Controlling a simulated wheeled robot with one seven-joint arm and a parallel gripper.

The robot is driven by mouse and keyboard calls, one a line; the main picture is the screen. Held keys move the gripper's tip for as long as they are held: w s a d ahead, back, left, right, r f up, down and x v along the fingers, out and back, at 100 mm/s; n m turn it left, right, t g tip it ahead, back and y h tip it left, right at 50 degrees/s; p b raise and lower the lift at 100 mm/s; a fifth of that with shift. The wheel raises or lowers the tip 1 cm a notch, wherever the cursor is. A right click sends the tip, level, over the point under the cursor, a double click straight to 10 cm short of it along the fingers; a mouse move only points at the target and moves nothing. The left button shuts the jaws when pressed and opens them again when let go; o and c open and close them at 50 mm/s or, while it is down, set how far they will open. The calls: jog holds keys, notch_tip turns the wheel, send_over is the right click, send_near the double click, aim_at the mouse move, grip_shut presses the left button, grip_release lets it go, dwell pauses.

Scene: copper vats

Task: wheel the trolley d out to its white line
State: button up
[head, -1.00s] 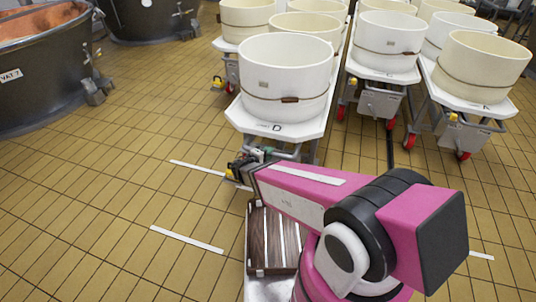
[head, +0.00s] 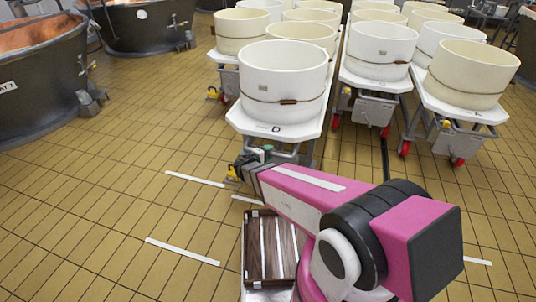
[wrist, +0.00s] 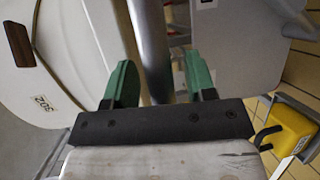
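Trolley d (head: 262,128) stands in front of the other trolleys, a white platform marked D carrying a white tub (head: 283,75). My gripper (head: 245,165) is at its lower near end in the head view, partly hidden by my arm. In the wrist view my green fingers (wrist: 160,84) lie on either side of a grey metal bar (wrist: 152,50) of the trolley. Whether both press on it is unclear. Short white lines lie on the floor, one left of the trolley (head: 195,179), one nearer me (head: 182,251) and one at right (head: 478,261); which belongs to d is not shown.
Trolleys with cream tubs stand close behind and to the right, including one at right (head: 468,75). Dark vats (head: 40,85) stand at the left. A yellow part (wrist: 290,135) is beside my gripper. The tiled floor at the left front is clear.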

jog(key=v, duration=1)
jog(key=shift+s+a+r, duration=0.2)
jog(key=shift+s+a, duration=0.05)
jog(key=shift+s, duration=0.05)
dwell(0.4)
jog(key=s+d+r+m+g+y, duration=0.3)
jog(key=d+m+g+y, duration=0.2)
jog(key=d, duration=0.5)
jog(key=s+d+r+m+g+y, duration=0.3)
jog(key=d+r+m+g+y, duration=0.1)
jog(key=d, duration=0.6)
jog(key=shift+d+m+g+y, duration=0.3)
jog(key=shift+m+g+y, duration=0.4)
jog(key=shift+g+y, duration=0.5)
jog(key=shift+f, duration=0.1)
jog(key=shift+c, duration=0.3)
